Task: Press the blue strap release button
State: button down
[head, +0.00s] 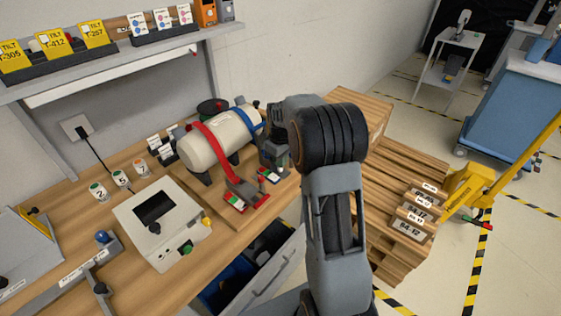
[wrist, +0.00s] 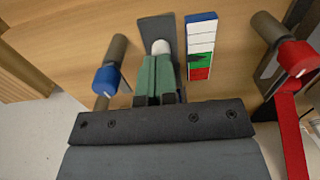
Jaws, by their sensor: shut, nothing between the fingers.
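The white tank (head: 208,148) lies on the bench with a red strap (head: 214,147) and a blue strap (head: 249,118) around it. In the wrist view, a dark plate (wrist: 153,27) carries a pale round button (wrist: 161,46). A roller with a blue end (wrist: 105,80) is left of it, and a strip with a blue top (wrist: 201,45) and green and red fields is right of it. My gripper (wrist: 159,62) is shut and empty, its green fingertips at the button's near edge, partly hiding it. I cannot tell whether they touch it.
The red strap's roller (wrist: 292,52) stands at the right in the wrist view. A grey box with a dark screen (head: 162,222) and small cups are left of the tank. An open drawer (head: 262,268) is below the bench edge, and stacked pallets (head: 375,180) stand at the right.

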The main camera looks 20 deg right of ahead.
jog(key=shift+f, duration=0.45)
notch_tip(320, 180, down, 2)
jog(key=shift+s+f+b, duration=0.1)
jog(key=shift+b, duration=0.65)
jog(key=shift+s, duration=0.1)
notch_tip(320, 180, up, 15)
jog(key=p, duration=0.2)
jog(key=shift+w+p, duration=0.2)
jog(key=shift+p, duration=0.15)
